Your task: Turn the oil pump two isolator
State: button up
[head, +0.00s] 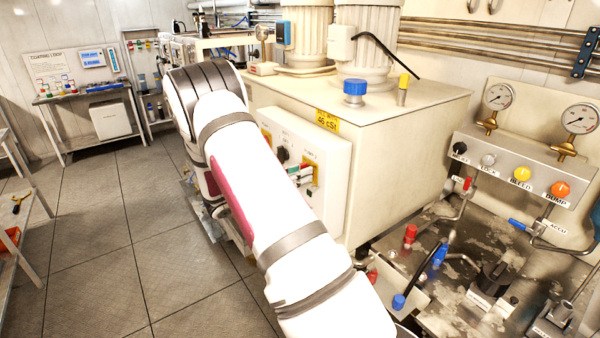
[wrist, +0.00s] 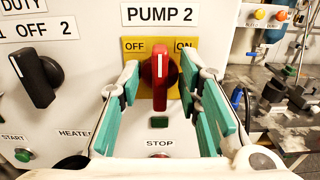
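The oil pump two isolator (wrist: 160,78) is a red rotary handle on a yellow plate, below a "PUMP 2" label in the wrist view. The plate reads OFF on the left and ON on the right. The handle stands about upright, its white mark between the two words. My gripper (wrist: 160,95) is open, with one teal-padded finger on each side of the handle. Gaps show between the pads and the handle, so it is not gripped. In the head view my gripper (head: 304,174) is at the panel's front, and my arm hides part of the panel.
A black duty switch (wrist: 36,77) is left of my gripper. A green start button (wrist: 22,155) and a part-hidden stop button lie below. In the head view the gauge panel (head: 525,165) with coloured knobs stands right. Tiled floor (head: 130,240) at left is clear.

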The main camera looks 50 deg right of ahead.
grip_shut()
jog(key=shift+w+n, duration=0.1)
jog(key=shift+n, duration=0.2)
jog(key=n+b, duration=0.1)
jog(key=n, duration=0.4)
jog(key=n+b, duration=0.1)
jog(key=n, duration=0.5)
jog(key=f+n+b, duration=0.1)
jog(key=n, duration=0.5)
jog(key=shift+w+d+b, duration=0.1)
jog(key=shift+w+b, duration=0.25)
jog(key=shift+n, duration=0.3)
